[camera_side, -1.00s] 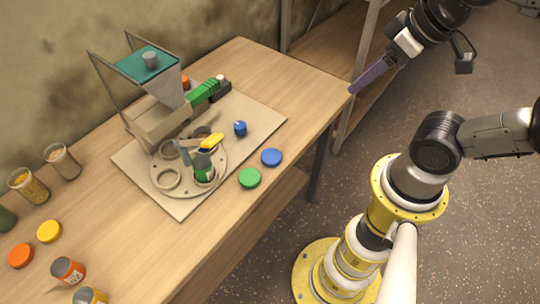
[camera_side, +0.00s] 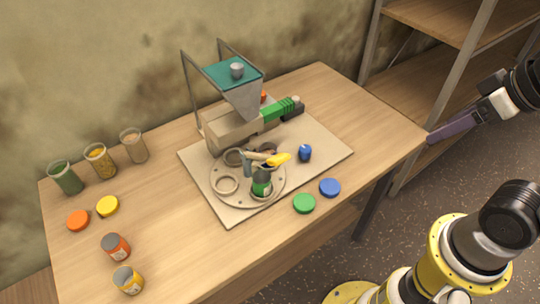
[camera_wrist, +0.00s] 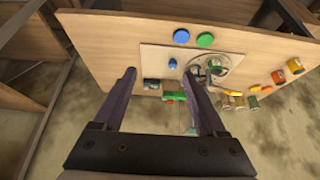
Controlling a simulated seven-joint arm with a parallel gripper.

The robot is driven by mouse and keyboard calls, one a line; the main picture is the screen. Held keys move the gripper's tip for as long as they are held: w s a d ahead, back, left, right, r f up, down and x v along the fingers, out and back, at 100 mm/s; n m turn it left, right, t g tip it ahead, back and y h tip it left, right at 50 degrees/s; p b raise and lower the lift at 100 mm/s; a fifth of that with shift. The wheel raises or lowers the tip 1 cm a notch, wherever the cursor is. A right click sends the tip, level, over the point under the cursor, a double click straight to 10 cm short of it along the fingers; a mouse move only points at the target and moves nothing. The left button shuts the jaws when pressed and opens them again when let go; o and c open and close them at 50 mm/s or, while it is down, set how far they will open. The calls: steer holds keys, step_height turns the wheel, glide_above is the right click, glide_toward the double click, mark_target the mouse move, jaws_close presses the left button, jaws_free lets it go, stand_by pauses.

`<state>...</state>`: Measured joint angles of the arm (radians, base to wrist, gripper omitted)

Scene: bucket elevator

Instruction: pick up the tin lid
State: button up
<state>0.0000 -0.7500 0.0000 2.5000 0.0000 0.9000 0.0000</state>
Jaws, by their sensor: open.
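Several round coloured lids lie on the table, and I cannot tell which is the tin lid. A green lid (camera_side: 304,203) and a blue lid (camera_side: 330,187) lie near the front edge, beside the board. A yellow lid (camera_side: 107,206) and an orange lid (camera_side: 78,220) lie at the left. In the wrist view the blue lid (camera_wrist: 181,36) and green lid (camera_wrist: 205,40) are beyond the fingertips. My gripper (camera_wrist: 158,75) is open and empty. In the side view my gripper (camera_side: 430,138) is at the table's right corner, apart from all lids.
An orange tin (camera_side: 116,247), a yellow tin (camera_side: 128,280) and filled jars (camera_side: 100,160) stand left. The front-middle table is clear.

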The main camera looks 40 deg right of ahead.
stand_by(0.3)
steer(key=shift+o, duration=0.8)
